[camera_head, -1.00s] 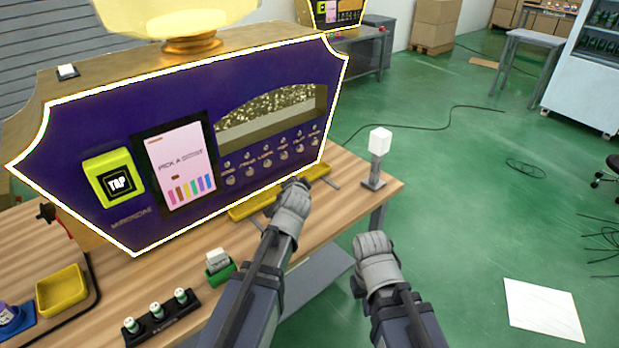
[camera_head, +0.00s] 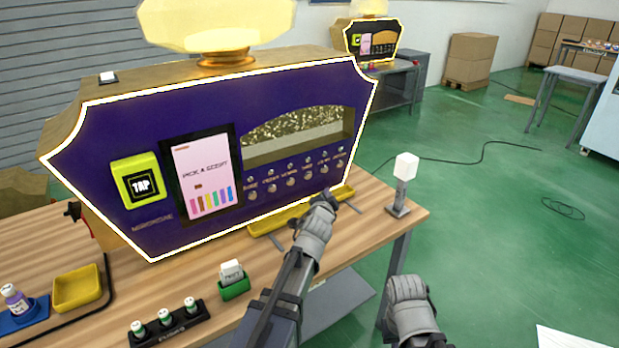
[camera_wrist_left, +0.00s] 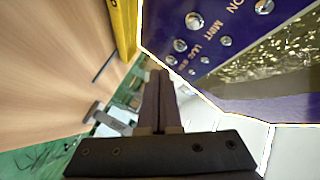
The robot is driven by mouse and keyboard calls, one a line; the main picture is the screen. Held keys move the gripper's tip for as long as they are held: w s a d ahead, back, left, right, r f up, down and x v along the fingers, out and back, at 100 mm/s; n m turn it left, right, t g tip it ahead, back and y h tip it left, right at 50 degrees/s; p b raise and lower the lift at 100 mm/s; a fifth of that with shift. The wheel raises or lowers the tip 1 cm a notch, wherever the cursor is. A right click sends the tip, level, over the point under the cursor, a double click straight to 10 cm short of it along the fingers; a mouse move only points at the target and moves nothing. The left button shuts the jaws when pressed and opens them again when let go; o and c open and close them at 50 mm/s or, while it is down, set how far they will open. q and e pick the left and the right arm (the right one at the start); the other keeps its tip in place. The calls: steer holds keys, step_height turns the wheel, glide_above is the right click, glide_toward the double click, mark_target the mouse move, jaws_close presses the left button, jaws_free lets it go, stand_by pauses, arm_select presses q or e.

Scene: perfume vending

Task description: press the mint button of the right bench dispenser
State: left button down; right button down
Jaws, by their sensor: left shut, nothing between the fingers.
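The right bench dispenser (camera_head: 110,205) has a purple front outlined in white and stands on the wooden bench. A row of round metal buttons with small labels sits under its window. The mint button (camera_head: 307,174) is among the right-hand ones; beside its MINT label it also shows in the left wrist view (camera_wrist_left: 193,20). My left gripper (camera_head: 331,196) is shut and empty, in front of the panel, a little below and right of that button. Its closed fingers (camera_wrist_left: 158,77) point past the panel, apart from the button. My right gripper (camera_head: 408,288) is low at the right; its fingers are hidden.
A yellow tray (camera_head: 268,227) lies under the dispenser front. A white-topped post (camera_head: 405,168) stands at the bench's right corner. A green card holder (camera_head: 234,286) and a black vial rack (camera_head: 170,333) sit in front.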

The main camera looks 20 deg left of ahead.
arm_select(q)
steer(key=shift+w+a, duration=1.1)
steer(key=shift+a, duration=0.35)
steer(key=shift+w+a, duration=1.1)
steer(key=shift+a, duration=0.3)
steer(key=shift+w+a, duration=0.1)
steer(key=shift+w+a, duration=0.2)
steer(key=shift+a, duration=0.05)
steer(key=shift+w+a, duration=0.25)
steer(key=shift+a, duration=0.1)
stand_by(0.7)
steer(key=shift+s+d, duration=0.1)
steer(key=shift+d, duration=0.05)
steer(key=shift+s+d, duration=0.45)
steer(key=shift+d, duration=0.1)
stand_by(0.3)
steer(key=shift+s+d, duration=0.8)
steer(key=shift+d, duration=0.2)
steer(key=shift+s+d, duration=0.75)
steer(key=shift+d, duration=0.25)
